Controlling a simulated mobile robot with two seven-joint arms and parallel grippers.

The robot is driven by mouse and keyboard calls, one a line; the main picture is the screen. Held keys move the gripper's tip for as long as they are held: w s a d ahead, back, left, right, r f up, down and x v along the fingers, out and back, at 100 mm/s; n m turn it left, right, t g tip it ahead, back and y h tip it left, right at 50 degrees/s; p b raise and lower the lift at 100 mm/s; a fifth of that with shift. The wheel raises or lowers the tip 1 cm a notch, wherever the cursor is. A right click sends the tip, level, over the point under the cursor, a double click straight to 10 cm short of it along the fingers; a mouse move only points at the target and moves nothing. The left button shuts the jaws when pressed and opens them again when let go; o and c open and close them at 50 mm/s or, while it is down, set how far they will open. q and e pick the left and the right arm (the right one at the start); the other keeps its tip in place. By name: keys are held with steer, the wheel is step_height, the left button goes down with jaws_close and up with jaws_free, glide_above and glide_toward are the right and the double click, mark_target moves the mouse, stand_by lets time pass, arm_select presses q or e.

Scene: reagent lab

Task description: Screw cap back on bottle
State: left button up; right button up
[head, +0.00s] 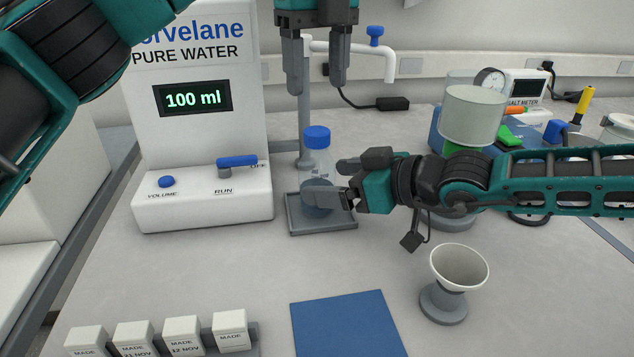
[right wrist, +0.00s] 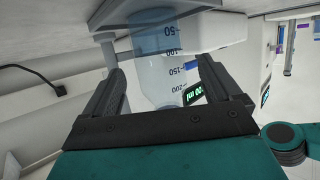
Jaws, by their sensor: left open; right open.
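A clear bottle (head: 322,168) stands upright on the small grey tray (head: 345,221) in front of the water dispenser. A blue cap (head: 316,136) sits on top of its neck; I cannot tell how tightly. My right gripper (head: 325,180) reaches in from the right, open, with its fingers on either side of the bottle's body. In the right wrist view the graduated bottle (right wrist: 158,72) lies between the two open fingers (right wrist: 160,85), with a gap visible at the sides. My left gripper (head: 314,85) is open and empty, pointing down above the cap.
The water dispenser (head: 200,60) stands left of the tray and reads 100 ml. Its tap pipe (head: 389,66) is behind. A white cup on a grey stand (head: 460,268), a blue mat (head: 347,325) and a row of labelled blocks (head: 180,333) are in front. Salt meter equipment (head: 525,88) is at the right.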

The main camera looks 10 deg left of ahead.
mark_target(316, 130)
steer(key=shift+x, duration=2)
steer(key=shift+r, duration=0.1)
jaws_close()
arm_select(q)
steer(key=m, duration=0.4)
steer(key=shift+m, duration=0.4)
steer(key=m, duration=0.4)
steer(key=shift+f, duration=4)
